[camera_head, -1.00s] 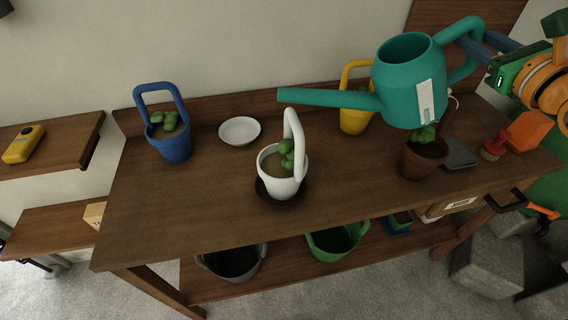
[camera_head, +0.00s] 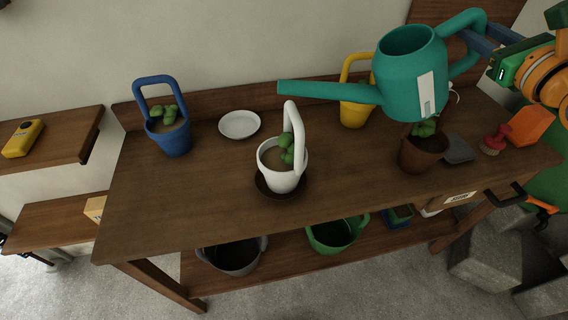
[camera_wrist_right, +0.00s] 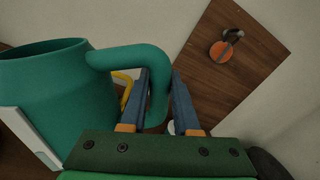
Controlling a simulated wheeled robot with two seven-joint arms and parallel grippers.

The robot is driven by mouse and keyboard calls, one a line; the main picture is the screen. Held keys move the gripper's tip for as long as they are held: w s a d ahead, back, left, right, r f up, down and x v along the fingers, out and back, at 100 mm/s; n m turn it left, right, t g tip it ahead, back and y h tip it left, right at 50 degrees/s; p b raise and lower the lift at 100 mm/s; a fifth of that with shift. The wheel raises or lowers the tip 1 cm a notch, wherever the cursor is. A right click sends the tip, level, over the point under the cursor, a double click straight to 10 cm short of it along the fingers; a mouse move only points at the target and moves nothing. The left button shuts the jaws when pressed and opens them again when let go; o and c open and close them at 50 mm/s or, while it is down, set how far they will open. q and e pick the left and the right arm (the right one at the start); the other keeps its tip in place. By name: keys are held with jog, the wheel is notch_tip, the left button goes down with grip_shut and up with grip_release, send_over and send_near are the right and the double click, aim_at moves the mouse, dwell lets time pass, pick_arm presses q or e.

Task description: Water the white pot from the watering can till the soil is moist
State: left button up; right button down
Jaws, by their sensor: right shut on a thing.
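The teal watering can (camera_head: 412,75) is held in the air above the right part of the bench, its spout pointing left toward the white pot. My right gripper (camera_head: 490,42) is shut on the can's handle; the wrist view shows the handle (camera_wrist_right: 150,85) between the two fingers (camera_wrist_right: 160,100). The white pot (camera_head: 281,172) stands upright on a dark saucer (camera_head: 262,187) in the middle of the bench. It has a tall white handle, a small green plant and brown soil. The spout tip is above and behind the pot. No water shows. My left gripper is out of view.
On the wooden bench (camera_head: 215,200) stand a blue pot (camera_head: 172,140), a white dish (camera_head: 239,124), a yellow pot (camera_head: 355,114), a brown pot (camera_head: 422,155), a red stamp-like thing (camera_head: 494,140) and an orange block (camera_head: 530,126). Grey and green buckets sit on the lower shelf.

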aim_at(471, 61)
jog(key=shift+a+r, duration=0.1)
jog(key=shift+r, duration=0.25)
jog(key=shift+a+n, duration=0.15)
jog(key=shift+n, duration=0.15)
dwell(3.0)
jog(key=shift+s+r, duration=0.1)
jog(key=shift+r, duration=0.05)
jog(key=shift+d+f+m, duration=0.5)
jog(key=shift+f+m, duration=0.05)
jog(key=shift+m, duration=0.15)
jog(key=shift+d+f+m, duration=0.25)
jog(key=shift+d+m, duration=0.05)
jog(key=shift+m, duration=1.2)
notch_tip(471, 61, down, 4)
jog(key=b, duration=0.4)
jog(key=shift+f, duration=0.1)
jog(key=w+d+r+p, duration=0.2)
jog(key=d+p, duration=0.1)
jog(key=d, duration=0.4)
jog(key=shift+w+d+r, duration=0.15)
jog(key=shift+w+d, duration=0.05)
jog(key=shift+d, duration=0.05)
